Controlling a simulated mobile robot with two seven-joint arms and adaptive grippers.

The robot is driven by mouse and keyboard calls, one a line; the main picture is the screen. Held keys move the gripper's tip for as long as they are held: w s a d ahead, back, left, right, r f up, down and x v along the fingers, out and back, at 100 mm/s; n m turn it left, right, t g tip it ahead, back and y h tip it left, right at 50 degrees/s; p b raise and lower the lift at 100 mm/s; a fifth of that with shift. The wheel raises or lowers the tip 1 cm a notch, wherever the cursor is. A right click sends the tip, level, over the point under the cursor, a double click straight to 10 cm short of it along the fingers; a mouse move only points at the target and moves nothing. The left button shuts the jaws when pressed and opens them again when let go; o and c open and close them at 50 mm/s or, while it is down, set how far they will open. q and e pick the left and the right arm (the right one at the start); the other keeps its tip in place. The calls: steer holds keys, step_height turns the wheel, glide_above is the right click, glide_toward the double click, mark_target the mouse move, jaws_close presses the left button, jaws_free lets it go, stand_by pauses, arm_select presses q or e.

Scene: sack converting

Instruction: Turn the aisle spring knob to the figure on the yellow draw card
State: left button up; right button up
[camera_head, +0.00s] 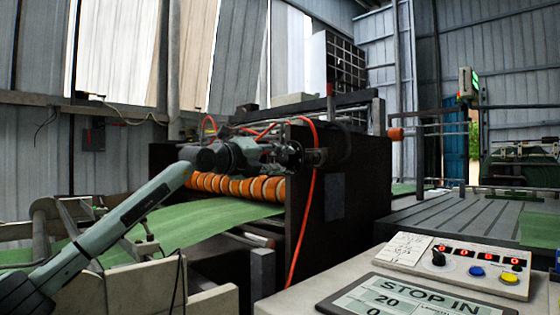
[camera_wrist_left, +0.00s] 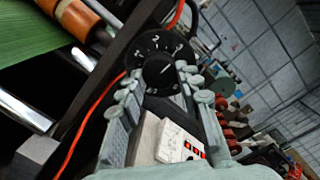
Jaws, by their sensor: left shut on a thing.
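In the left wrist view, a round black dial (camera_wrist_left: 153,47) with white figures faces me; 2 and 3 can be made out along its upper edge. A black knob (camera_wrist_left: 160,70) sits at its middle, with a pale mark on it. My left gripper (camera_wrist_left: 162,82) has its two fingers on either side of this knob and is shut on it. In the head view my left gripper (camera_head: 290,156) is at the dark machine's side plate, and its wrist and fingers hide most of the dial. I see no yellow card in either view. My right gripper is out of view.
The machine has orange rollers (camera_head: 236,187) over green sheet (camera_head: 205,224). A red-orange hose (camera_head: 311,210) hangs close by the gripper. A control console (camera_head: 455,265) with a white card, small knob, red displays and a "STOP IN 20 0" screen stands front right.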

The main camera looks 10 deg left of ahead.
arm_select(q)
steer(key=m+b, duration=0.1)
steer(key=m, duration=0.1)
steer(key=shift+f+m, duration=0.15)
steer(key=shift+m, duration=0.15)
steer(key=shift+a+m+h+b, duration=0.1)
steer(key=shift+m+h+b, duration=0.3)
steer(key=shift+m, duration=1.3)
steer(key=shift+w+a+m, duration=0.1)
steer(key=shift+m, duration=1.7)
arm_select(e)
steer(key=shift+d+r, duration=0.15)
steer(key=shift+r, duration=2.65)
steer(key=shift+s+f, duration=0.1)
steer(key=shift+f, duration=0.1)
arm_select(q)
steer(key=o, duration=1.1)
steer(key=shift+c, duration=0.2)
steer(key=shift+o, duration=0.5)
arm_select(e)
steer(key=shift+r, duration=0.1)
